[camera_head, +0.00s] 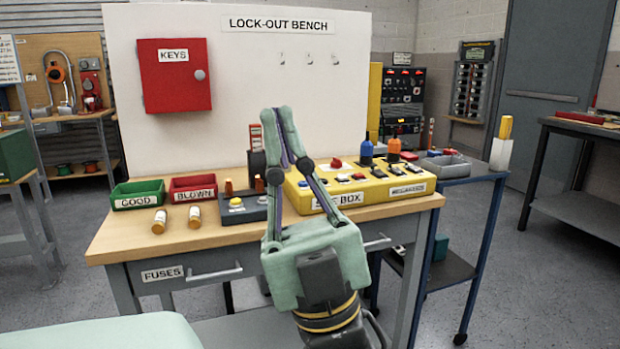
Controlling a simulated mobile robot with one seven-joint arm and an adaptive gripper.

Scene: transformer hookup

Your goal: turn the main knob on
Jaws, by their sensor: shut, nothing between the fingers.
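My gripper (277,113) is shut and empty, raised with its fingertips in front of the white back panel. Its fingers and palm cover the left part of the yellow fuse box (374,198) on the bench. A round red knob or button (337,163) shows on the box top, just right of my fingers. I cannot tell whether it is the main knob, and no label reading "main" is legible. My gripper appears apart from the box. Several dark and red switches or fuse holders (352,177) sit on the box top.
A grey box with a yellow button (237,203), a green bin (137,196) and a red bin (193,189) stand left on the wooden bench (118,240). Blue (366,150) and orange (394,148) handled tools stand behind the fuse box. A blue cart (468,180) is at right.

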